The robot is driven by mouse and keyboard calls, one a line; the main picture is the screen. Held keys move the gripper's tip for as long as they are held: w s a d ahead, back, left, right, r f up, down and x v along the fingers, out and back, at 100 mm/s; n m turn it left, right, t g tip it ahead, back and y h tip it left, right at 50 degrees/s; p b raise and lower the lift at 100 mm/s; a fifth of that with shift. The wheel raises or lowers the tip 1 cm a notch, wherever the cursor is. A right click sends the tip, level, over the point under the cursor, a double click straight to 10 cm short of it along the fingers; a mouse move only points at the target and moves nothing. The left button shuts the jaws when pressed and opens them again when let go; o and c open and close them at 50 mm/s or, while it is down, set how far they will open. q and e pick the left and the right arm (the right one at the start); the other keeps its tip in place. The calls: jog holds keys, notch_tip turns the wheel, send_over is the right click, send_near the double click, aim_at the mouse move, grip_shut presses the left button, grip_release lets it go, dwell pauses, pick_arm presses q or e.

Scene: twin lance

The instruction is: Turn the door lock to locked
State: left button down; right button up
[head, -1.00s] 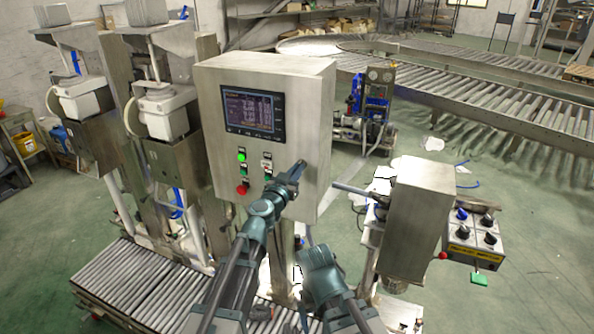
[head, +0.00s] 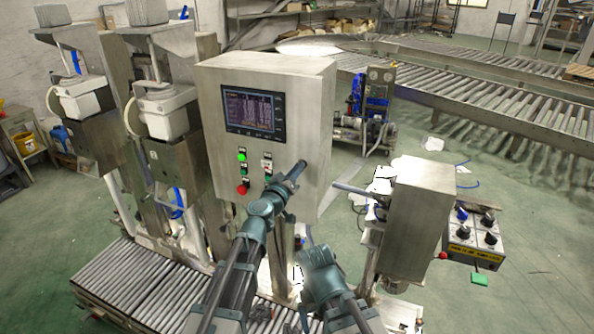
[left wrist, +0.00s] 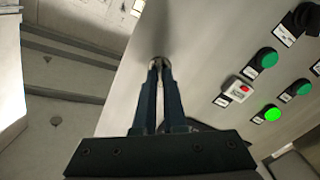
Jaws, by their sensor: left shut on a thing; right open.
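The door lock (left wrist: 157,62) is a small metal piece on the grey cabinet door, mostly hidden between my fingertips. My left gripper (head: 300,165) reaches the lower right part of the cabinet front. In the left wrist view the left gripper (left wrist: 160,72) has its two dark fingers shut on the lock. The lock's exact angle cannot be made out. My right gripper (head: 308,238) is low in front of the cabinet, below the left one, open and apart from the lock.
The cabinet (head: 312,95) carries a screen (head: 254,111), a lit green button (head: 242,156) and a red button (head: 242,189) left of my left gripper. A metal box (head: 420,220) and a control box with knobs (head: 474,238) stand to the right. A roller conveyor (head: 140,290) runs below.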

pick_arm(q)
jog(key=n, duration=1.1)
jog(key=shift+a+f, duration=0.1)
jog(key=shift+f, duration=0.05)
pick_arm(e)
jog(key=shift+f, duration=0.15)
pick_arm(q)
jog(key=shift+n, duration=0.3)
jog(key=c, duration=1)
grip_release()
